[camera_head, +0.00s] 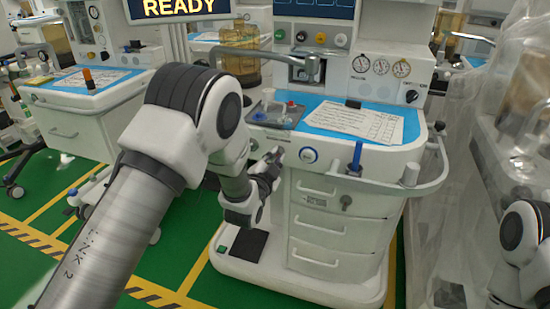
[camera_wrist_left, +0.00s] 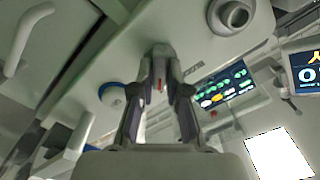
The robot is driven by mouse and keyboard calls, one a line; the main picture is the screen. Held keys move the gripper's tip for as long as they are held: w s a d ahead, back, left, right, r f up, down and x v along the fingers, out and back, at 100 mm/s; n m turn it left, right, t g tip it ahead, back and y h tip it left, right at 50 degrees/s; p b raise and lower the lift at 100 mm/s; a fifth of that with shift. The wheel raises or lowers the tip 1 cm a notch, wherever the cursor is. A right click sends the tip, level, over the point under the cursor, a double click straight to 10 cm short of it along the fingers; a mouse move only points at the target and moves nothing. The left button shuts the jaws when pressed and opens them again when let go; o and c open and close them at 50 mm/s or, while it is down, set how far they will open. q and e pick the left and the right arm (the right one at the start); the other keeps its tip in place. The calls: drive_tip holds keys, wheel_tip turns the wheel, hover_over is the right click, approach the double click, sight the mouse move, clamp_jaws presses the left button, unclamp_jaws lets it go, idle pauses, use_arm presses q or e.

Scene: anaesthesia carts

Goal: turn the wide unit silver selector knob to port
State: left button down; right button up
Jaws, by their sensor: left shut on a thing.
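The wide unit (camera_head: 330,190) is the white cart in the middle of the head view, with drawers and a blue-topped work surface. My left gripper (camera_head: 275,160) is at its front panel, left of a blue-ringed round control (camera_head: 308,155). In the left wrist view, my left gripper (camera_wrist_left: 160,85) has both fingers closed in on a grey-silver knob (camera_wrist_left: 160,50) on the panel. The fingers cover much of the knob, so its pointing direction cannot be told. In the head view the knob is hidden by the gripper. My right gripper is out of view.
A printed sheet (camera_head: 358,122) lies on the work surface. A blue upright handle (camera_head: 356,156) and a curved side rail (camera_head: 425,185) are at the cart's right. Another cart (camera_head: 85,110) stands at left. Clear plastic sheeting (camera_head: 480,130) hangs at right.

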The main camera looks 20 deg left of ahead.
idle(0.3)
use_arm(q)
drive_tip(key=c, duration=1.2)
unclamp_jaws()
drive_tip(key=shift+o, duration=0.2)
drive_tip(key=s, duration=1.2)
drive_tip(key=shift+a, duration=0.2)
